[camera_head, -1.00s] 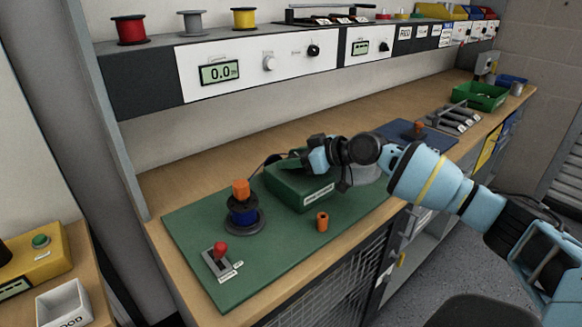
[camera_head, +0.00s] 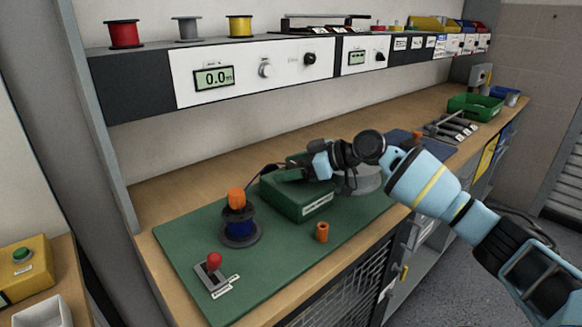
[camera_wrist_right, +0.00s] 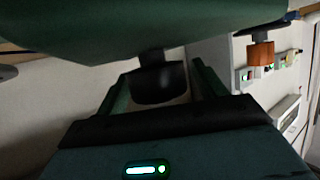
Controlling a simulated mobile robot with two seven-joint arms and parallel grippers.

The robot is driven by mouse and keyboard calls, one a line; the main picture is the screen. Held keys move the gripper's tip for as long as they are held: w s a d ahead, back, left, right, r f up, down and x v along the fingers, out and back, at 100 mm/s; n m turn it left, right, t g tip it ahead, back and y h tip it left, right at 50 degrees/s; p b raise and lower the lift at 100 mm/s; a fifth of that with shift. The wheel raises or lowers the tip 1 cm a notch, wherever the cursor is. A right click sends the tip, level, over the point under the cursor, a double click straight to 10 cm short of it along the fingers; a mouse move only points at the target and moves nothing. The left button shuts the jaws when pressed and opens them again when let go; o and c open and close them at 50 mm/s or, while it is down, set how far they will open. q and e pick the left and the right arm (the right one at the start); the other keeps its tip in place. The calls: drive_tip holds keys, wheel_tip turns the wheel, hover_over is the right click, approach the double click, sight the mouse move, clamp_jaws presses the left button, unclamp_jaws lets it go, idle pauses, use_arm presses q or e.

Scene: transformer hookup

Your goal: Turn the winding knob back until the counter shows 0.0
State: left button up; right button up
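The green winder box (camera_head: 297,198) stands on the green mat (camera_head: 180,240). In the right wrist view a black knob (camera_wrist_right: 158,82) sticks out below a green body. My right gripper (camera_head: 296,168) is at the box's upper back edge. Its two fingers (camera_wrist_right: 160,92) stand on either side of the knob, with a thin light gap showing by the right finger. Firm contact cannot be made out. The counter display (camera_head: 214,78) on the white panel reads 0.0. My left gripper is not in view.
A blue coil with an orange top (camera_head: 238,222), a red-knobbed lever (camera_head: 214,262) and a small orange cylinder (camera_head: 322,232) stand on the mat. The panel has a white knob (camera_head: 265,69) and a black knob (camera_head: 310,58). A green bin (camera_head: 475,107) stands far right.

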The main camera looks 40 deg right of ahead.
sight(301, 165)
drive_tip(key=v, duration=0.7)
drive_tip(key=shift+f+b, duration=0.15)
drive_tip(key=shift+b, duration=0.25)
drive_tip(key=shift+s+d+r, duration=0.2)
drive_tip(key=shift+s, duration=0.15)
